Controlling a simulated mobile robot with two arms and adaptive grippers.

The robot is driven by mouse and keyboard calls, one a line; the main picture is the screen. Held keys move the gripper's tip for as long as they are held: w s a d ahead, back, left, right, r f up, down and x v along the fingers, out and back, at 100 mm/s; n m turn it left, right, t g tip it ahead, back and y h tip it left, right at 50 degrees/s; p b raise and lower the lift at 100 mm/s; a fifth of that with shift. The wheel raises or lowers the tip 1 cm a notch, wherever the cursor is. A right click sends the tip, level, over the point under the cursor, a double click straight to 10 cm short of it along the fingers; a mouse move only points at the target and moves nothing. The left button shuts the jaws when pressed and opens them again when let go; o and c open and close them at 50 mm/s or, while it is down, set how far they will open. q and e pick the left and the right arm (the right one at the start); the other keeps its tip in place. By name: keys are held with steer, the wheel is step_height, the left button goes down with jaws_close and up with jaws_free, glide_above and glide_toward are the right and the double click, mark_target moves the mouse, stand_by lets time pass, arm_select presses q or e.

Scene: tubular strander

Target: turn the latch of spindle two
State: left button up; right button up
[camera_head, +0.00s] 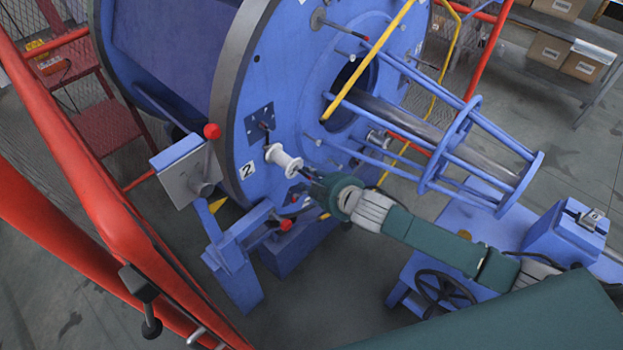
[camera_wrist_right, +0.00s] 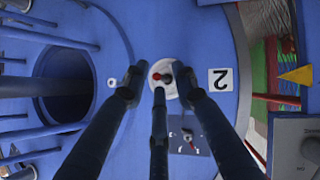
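The white spool of spindle two (camera_head: 284,160) sticks out of the blue disc, beside a label with the number 2 (camera_head: 247,170). In the right wrist view its round white face (camera_wrist_right: 155,88) shows end-on, with a small dark latch with a red end (camera_wrist_right: 163,77) at its centre. My right gripper (camera_head: 305,177) is just in front of the spool. In the wrist view its dark fingers (camera_wrist_right: 159,88) are spread, with the latch between the tips. I cannot tell whether any finger touches it. My left gripper is not in view.
A dark plate with a small red-tipped lever (camera_head: 262,125) sits beside the spool. A large blue tube cage (camera_head: 440,150) stands out from the disc's centre. A red ball-ended lever (camera_head: 211,131) is at left. Red frame bars (camera_head: 75,160) cross the left side.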

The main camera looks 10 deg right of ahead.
steer(key=v, duration=1.2)
